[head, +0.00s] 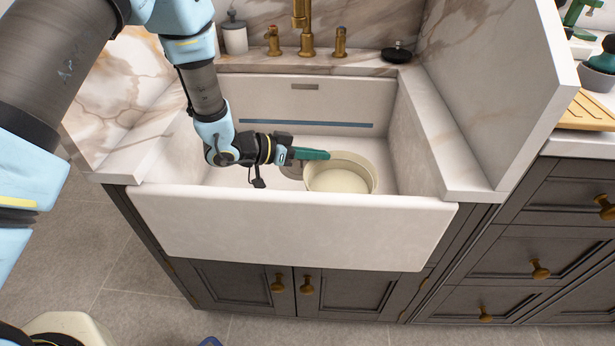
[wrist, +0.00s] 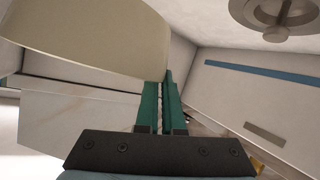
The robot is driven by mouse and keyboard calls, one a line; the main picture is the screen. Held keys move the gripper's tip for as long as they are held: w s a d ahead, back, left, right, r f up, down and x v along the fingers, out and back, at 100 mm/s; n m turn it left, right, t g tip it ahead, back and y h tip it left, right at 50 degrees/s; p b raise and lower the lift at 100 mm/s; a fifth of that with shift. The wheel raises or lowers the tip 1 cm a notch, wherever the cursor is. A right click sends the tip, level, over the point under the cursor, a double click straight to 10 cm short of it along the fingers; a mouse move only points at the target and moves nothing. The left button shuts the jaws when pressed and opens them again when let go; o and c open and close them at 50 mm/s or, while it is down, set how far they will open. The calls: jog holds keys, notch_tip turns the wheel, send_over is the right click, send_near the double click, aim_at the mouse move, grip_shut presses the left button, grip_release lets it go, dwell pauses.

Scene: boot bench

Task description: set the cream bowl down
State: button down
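The cream bowl (head: 343,184) is inside the white sink (head: 290,228), right of its middle and close behind the front wall. It looks roughly upright and empty. The front wall hides its underside, so I cannot tell whether it touches the sink floor. My gripper (head: 322,154) comes in from the left, its green fingers at the bowl's rim. In the wrist view, the fingers of my gripper (wrist: 160,105) are close together, with the bowl's wall (wrist: 90,35) between their tips. They look shut on the rim.
A round drain (wrist: 285,15) shows in the wrist view. Brass taps (head: 306,40), a white lidded jar (head: 234,35) and a black lidded dish (head: 397,53) stand behind the sink. A tall marble panel (head: 495,85) rises at the right. The sink's back left is clear.

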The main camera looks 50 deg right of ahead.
aim_at(317, 176)
notch_tip(317, 176, down, 7)
jog(key=shift+f, duration=0.1)
dwell(0.3)
jog(key=c, duration=1)
grip_release()
jog(key=shift+c, duration=0.2)
jog(key=v, duration=0.7)
jog(key=shift+w+a, duration=0.15)
jog(key=shift+a, duration=0.1)
